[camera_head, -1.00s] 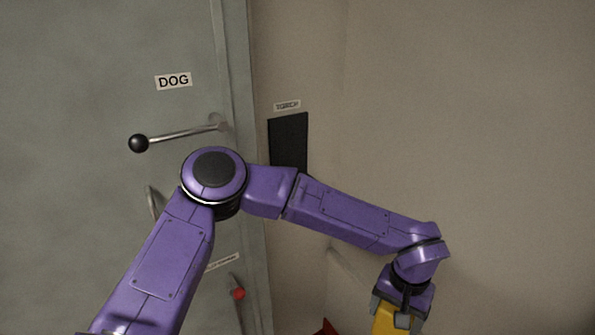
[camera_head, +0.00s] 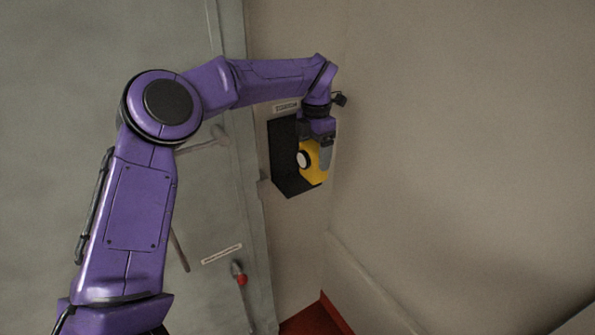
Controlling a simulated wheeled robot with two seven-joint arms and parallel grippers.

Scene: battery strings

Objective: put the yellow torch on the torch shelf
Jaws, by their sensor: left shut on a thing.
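The yellow torch (camera_head: 314,174) with a pale round lens is held in my left gripper (camera_head: 317,155), which is shut on it and points down. The torch is at the torch shelf (camera_head: 281,146), a black back plate with a small ledge, on the wall beside the door frame. The torch overlaps the right part of the shelf in this view. I cannot tell whether its base touches the ledge. A small label (camera_head: 286,107) is above the shelf. My right gripper is not in view.
A grey metal door with a lever handle (camera_head: 212,138) stands left of the shelf, partly behind my left arm. A lower lever with a red part (camera_head: 241,281) and a label (camera_head: 222,254) are below. The wall at right is bare. A red floor patch (camera_head: 318,318) shows at the bottom.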

